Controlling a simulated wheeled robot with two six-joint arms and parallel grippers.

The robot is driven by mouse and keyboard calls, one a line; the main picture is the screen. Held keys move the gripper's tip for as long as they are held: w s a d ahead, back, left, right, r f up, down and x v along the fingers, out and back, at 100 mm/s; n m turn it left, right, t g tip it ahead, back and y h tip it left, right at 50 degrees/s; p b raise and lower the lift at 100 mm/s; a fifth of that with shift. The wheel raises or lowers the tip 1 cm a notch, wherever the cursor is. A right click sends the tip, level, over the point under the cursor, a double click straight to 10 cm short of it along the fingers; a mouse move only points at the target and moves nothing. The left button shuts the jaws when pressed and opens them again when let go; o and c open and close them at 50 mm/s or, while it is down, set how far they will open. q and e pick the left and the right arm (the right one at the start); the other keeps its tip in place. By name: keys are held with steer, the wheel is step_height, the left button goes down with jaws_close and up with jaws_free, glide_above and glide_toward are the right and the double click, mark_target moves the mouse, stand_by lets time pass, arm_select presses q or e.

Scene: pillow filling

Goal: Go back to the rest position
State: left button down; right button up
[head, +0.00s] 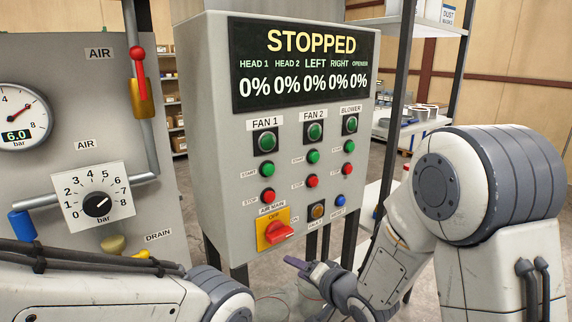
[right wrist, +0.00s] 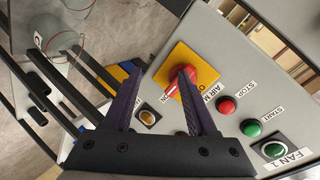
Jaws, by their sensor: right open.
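My right gripper (head: 303,266) is low in front of the grey control panel (head: 215,150), just below the AIR MAIN switch. In the right wrist view the gripper (right wrist: 160,78) is open, with nothing between its two dark fingers. The red AIR MAIN knob (head: 279,231) sits on a yellow plate, its handle lying toward the ON label. In the right wrist view the knob (right wrist: 180,80) appears beside the right-hand fingertip; I cannot tell whether they touch. My left arm (head: 100,290) crosses the lower left, and its gripper is out of view.
The panel display (head: 304,65) reads STOPPED, with every value at 0%. Fan and blower buttons (head: 313,157) line the panel face. A gauge board (head: 60,130) with pipes and a red-handled valve (head: 137,75) stands at left. Dark posts (head: 392,110) and shelves stand behind at right.

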steer(key=s+r+n+g+h, duration=0.1)
steer(key=s+n+g+h, duration=0.1)
steer(key=s, duration=0.8)
steer(key=s+d+r+n+g+h+p, duration=0.1)
steer(key=s+n+g, duration=0.4)
steer(key=s, duration=0.5)
steer(key=s+r+n+g+h+p, duration=0.1)
steer(key=s+r+n+g+h, duration=0.1)
steer(key=s+n, duration=0.4)
steer(key=s+g+h, duration=0.1)
steer(key=s+g, duration=0.1)
steer(key=s, duration=0.2)
steer(key=shift+d, duration=0.15)
steer(key=shift+s, duration=0.1)
steer(key=shift+c, duration=0.6)
